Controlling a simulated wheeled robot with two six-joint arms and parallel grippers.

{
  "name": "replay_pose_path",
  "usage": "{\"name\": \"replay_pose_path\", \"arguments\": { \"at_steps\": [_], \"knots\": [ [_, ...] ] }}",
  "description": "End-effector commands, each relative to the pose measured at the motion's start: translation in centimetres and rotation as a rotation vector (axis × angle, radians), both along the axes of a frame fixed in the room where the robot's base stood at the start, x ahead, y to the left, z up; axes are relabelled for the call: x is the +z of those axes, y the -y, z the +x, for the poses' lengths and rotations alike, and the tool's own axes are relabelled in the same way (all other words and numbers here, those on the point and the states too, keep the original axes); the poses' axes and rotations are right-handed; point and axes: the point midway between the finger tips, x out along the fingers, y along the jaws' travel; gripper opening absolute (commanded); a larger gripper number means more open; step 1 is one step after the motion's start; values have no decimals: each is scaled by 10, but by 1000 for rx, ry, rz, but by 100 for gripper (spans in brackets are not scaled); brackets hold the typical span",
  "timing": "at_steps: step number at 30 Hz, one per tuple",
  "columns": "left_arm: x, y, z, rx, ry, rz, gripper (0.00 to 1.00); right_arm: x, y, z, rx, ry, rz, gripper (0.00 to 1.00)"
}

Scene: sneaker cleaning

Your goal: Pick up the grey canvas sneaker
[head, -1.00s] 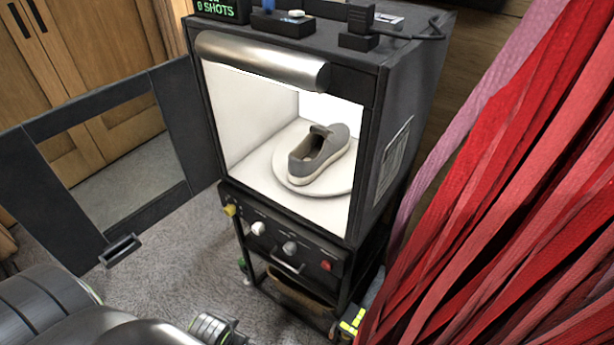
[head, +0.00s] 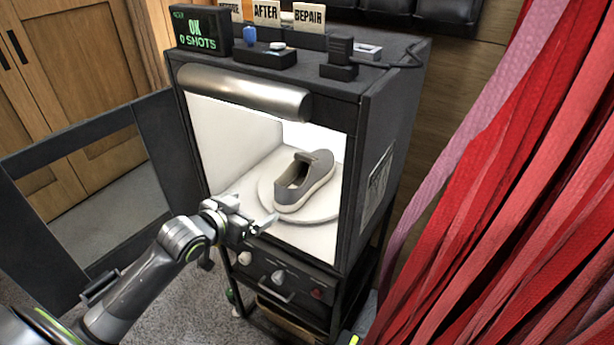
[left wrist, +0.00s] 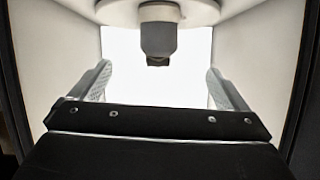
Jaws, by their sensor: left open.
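The grey canvas sneaker (head: 309,187) is a slip-on with a pale sole. It sits upright on a round white turntable (head: 330,212) inside a lit white box (head: 235,145). My left gripper (head: 262,222) is at the box's open front, in front of and left of the sneaker, apart from it. In the left wrist view my left gripper (left wrist: 160,86) has its two fingers spread with nothing between them. The sneaker (left wrist: 159,36) shows end-on there near the top, on the turntable (left wrist: 235,8), beyond the fingertips. My right gripper is not in view.
The box's dark door (head: 25,225) stands open to the left. A silver roll (head: 245,92) spans the top of the opening. A display (head: 203,32) and small devices stand on top. Red strips (head: 520,190) hang at the right. Knobs (head: 278,276) are below the opening.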

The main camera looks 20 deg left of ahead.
Motion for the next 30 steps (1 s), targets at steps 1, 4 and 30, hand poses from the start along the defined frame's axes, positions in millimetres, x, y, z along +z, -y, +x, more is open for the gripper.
{"name": "replay_pose_path", "arguments": {
  "at_steps": [1, 4, 30],
  "knots": [
    [2, -1, 6, -1, 12, -3, 96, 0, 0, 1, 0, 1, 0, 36],
    [-1, 0, 19, -2, 18, -9, 96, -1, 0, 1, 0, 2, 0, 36],
    [-43, 13, 122, -3, 13, -5, 96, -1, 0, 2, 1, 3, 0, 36]
  ]
}}
